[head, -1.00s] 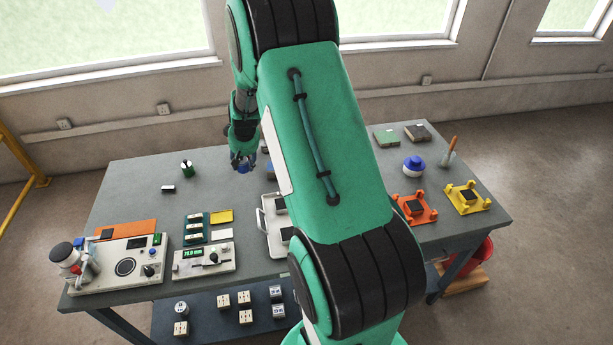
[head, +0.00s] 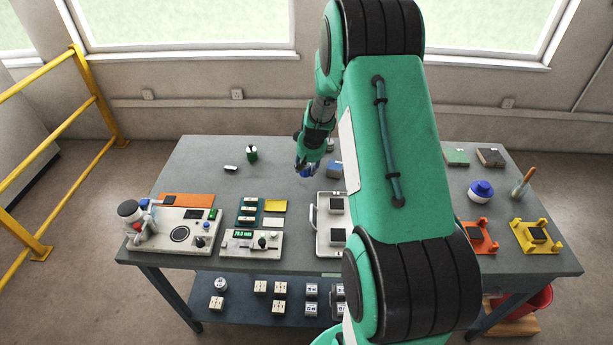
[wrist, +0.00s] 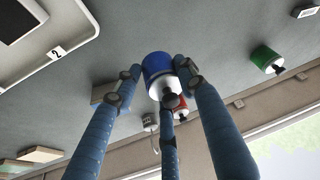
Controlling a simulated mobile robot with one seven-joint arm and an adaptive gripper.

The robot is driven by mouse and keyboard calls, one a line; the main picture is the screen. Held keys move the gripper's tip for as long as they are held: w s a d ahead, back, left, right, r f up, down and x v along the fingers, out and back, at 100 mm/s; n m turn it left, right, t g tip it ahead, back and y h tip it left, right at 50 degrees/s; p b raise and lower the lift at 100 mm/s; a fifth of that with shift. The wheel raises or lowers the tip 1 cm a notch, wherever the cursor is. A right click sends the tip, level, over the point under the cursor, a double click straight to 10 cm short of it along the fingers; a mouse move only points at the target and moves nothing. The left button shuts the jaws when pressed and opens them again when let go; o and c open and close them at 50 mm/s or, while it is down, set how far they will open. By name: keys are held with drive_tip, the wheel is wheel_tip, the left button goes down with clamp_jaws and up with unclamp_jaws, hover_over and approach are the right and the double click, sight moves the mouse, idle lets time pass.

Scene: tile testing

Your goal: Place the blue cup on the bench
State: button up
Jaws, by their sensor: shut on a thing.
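The blue cup (wrist: 157,66), blue with a white part, sits between the fingers of my gripper (wrist: 160,84) in the wrist view. The fingers are closed around it. In the head view my gripper (head: 305,171) is over the back middle of the bench (head: 215,170), and only a little blue of the cup (head: 303,173) shows below the fingers. I cannot tell whether the cup touches the bench top.
A green container (head: 251,153) stands to the left of my gripper. A blue-grey block (head: 334,169) is close on its right. A white tray (head: 320,235) lies in front. A red object (wrist: 181,103) shows behind the cup.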

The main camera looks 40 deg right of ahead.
sight(306, 175)
drive_tip(key=shift+f+b, duration=0.4)
drive_tip(key=shift+f, duration=1.95)
drive_tip(key=shift+f, duration=0.1)
drive_tip(key=o, duration=1.3)
drive_tip(key=p+v, duration=0.2)
drive_tip(key=v, duration=1)
